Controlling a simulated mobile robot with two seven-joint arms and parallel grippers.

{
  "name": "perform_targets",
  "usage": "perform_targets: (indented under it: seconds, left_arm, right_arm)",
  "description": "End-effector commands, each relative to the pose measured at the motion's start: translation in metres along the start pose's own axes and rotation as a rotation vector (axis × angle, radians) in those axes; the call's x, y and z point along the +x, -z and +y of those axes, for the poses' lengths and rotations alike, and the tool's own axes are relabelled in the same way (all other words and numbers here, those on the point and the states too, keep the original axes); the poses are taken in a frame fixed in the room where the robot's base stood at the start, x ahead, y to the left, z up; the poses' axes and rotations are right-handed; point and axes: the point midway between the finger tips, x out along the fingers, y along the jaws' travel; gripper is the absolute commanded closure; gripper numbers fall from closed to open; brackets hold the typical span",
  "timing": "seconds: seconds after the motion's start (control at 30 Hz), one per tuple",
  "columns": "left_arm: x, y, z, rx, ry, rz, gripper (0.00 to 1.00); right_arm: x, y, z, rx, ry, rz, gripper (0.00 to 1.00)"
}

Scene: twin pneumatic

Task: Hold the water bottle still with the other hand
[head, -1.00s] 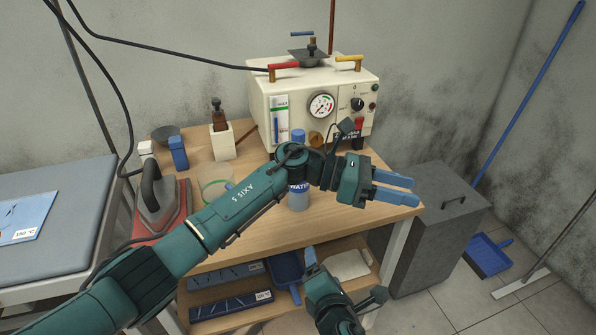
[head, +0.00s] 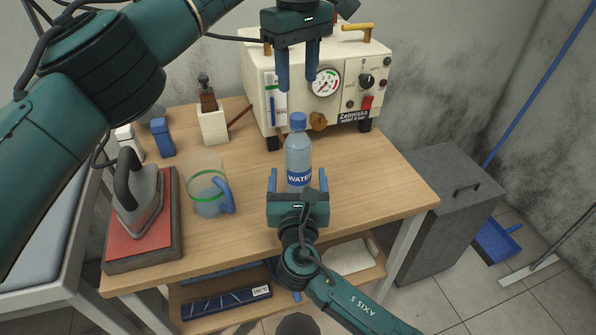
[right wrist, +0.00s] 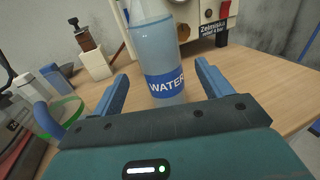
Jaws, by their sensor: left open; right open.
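The water bottle (head: 298,157) stands upright on the wooden table, clear with a blue cap and a blue label. My right gripper (head: 298,176) is open at table height on the near side of the bottle. In the right wrist view the bottle (right wrist: 157,50) stands ahead, between the lines of the open blue fingers (right wrist: 162,88); I see no finger touching it. The bottle's lower part is partly hidden by my gripper in the head view. My left gripper (head: 298,82) is open and empty, pointing down above and behind the bottle, in front of the machine.
A cream machine with a gauge (head: 326,82) stands at the back. Left of the bottle are a measuring jug with a blue handle (head: 208,190) and an iron (head: 137,190) on a red pad. The table right of the bottle (head: 375,185) is clear.

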Motion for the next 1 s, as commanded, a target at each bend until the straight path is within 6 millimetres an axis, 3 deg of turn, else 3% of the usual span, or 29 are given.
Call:
perform_targets:
  seconds: [0.2,0.4,0.83,1.0]
  left_arm:
    - [0.0,0.0,0.0,0.0,-0.001,-0.002,0.55]
    - [0.001,0.0,0.0,0.0,-0.002,-0.002,0.55]
    - [0.001,0.0,0.0,0.0,-0.002,-0.002,0.55]
    - [0.001,0.0,0.0,0.0,-0.002,-0.002,0.55]
  right_arm:
    - [0.043,0.0,0.0,0.0,0.001,-0.001,0.22]
    - [0.069,0.0,0.0,0.002,0.001,0.001,0.22]
    - [0.078,0.001,0.0,0.004,0.0,0.002,0.22]
    - [0.078,0.001,0.0,0.003,0.0,0.002,0.35]
